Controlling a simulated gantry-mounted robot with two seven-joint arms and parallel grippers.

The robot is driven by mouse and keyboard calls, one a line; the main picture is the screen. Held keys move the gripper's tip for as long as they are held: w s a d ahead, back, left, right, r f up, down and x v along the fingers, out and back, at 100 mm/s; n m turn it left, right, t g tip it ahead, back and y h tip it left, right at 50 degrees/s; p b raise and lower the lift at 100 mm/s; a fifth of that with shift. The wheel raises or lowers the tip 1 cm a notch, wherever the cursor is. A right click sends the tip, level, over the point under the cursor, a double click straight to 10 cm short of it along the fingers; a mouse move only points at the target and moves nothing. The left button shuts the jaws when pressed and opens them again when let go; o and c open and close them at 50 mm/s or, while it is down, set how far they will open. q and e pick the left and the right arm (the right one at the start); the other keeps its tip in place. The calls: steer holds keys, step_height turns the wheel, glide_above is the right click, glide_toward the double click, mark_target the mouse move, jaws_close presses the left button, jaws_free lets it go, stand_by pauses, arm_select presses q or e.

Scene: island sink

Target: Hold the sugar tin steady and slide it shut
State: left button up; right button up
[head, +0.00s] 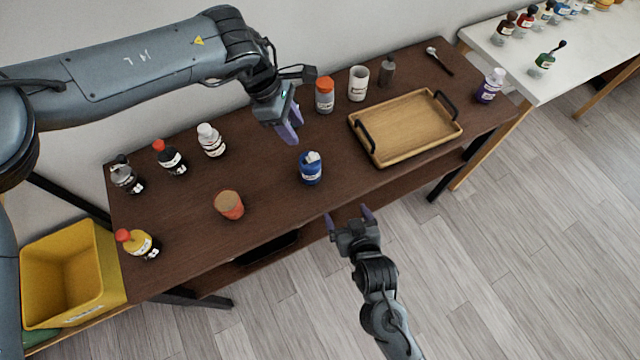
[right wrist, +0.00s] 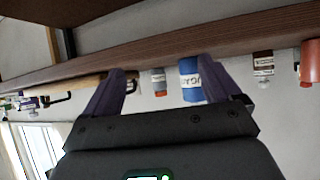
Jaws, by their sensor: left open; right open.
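My left gripper (head: 292,125) is open and empty, above and behind the tin. My right gripper (head: 348,215) is open and empty, in front of the table and to the right of the tin. In the right wrist view, which is upside down, the blue tin (right wrist: 190,83) shows beyond the right finger, apart from it.
A wooden tray (head: 405,125) with black handles lies right of the tin. An orange-lidded jar (head: 325,96) and white cup (head: 358,83) stand behind. An orange-brown pot (head: 229,205) and several bottles stand left. A yellow bin (head: 70,275) is at the far left.

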mark_target(308, 162)
steer(key=shift+n+t+y, duration=0.4)
steer(key=shift+t+y, duration=0.2)
steer(key=shift+t, duration=0.2)
steer(key=w+a+r, duration=0.2)
steer(key=a+r, duration=0.1)
steer(key=w+a+r, duration=0.3)
steer(key=shift+w+a, duration=0.25)
steer(key=shift+w, duration=0.1)
steer(key=shift+w+r, duration=0.1)
steer(key=shift+w, duration=0.3)
steer(key=x, duration=1)
steer(key=shift+a, duration=0.1)
steer(key=c, duration=1.1)
steer(key=shift+s, duration=0.1)
steer(key=shift+c, duration=0.2)
